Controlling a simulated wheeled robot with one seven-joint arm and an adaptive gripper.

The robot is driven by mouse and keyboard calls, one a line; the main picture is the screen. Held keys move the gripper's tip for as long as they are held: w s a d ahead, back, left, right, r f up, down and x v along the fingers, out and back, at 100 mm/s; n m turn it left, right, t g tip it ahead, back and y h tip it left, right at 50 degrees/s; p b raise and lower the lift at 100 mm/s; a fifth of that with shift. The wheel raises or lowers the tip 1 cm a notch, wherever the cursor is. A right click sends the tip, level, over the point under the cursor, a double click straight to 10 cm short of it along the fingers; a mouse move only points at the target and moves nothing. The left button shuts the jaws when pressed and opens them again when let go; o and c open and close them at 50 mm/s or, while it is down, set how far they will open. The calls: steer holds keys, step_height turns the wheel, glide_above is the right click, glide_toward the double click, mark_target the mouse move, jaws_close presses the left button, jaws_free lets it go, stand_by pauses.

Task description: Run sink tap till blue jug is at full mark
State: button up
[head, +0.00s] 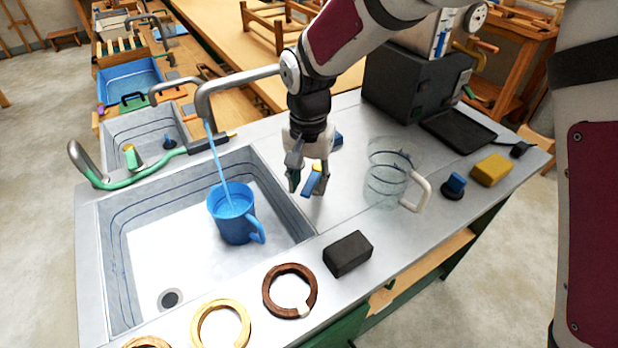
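The blue jug (233,222) stands upright in the large sink basin (150,245), its handle toward the lower right. A thin blue stream of water (219,165) runs from the grey tap spout (203,106) into the jug's mouth. The water level and any full mark cannot be made out. My gripper (307,186) points down over the counter just right of the basin, apart from the jug. Its fingers are spread, with a small blue and yellow piece (313,181) showing between or behind them. I cannot tell whether they touch it. The tap's control is not clearly visible.
A clear jug (387,180) stands right of my gripper. A black block (348,254) and wooden rings (290,291) lie along the front edge. A yellow sponge (491,169) and a blue-topped knob (454,186) are at the right. A dark grey box (410,85) stands behind.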

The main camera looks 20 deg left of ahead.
jaws_close()
steer(key=shift+a, duration=0.1)
steer(key=a+m+p, duration=0.1)
steer(key=m, duration=0.1)
steer(key=a+m+p, duration=0.1)
steer(key=m, duration=0.1)
steer(key=shift+w+r, duration=0.1)
steer(key=shift+w, duration=0.1)
steer(key=shift+w+a+m+p, duration=0.3)
steer(key=shift+a+m+p, duration=0.15)
steer(key=shift+m, duration=0.5)
steer(key=shift+w+a+m+p, duration=0.35)
steer(key=shift+m+p, duration=0.2)
steer(key=shift+m, duration=0.4)
jaws_free()
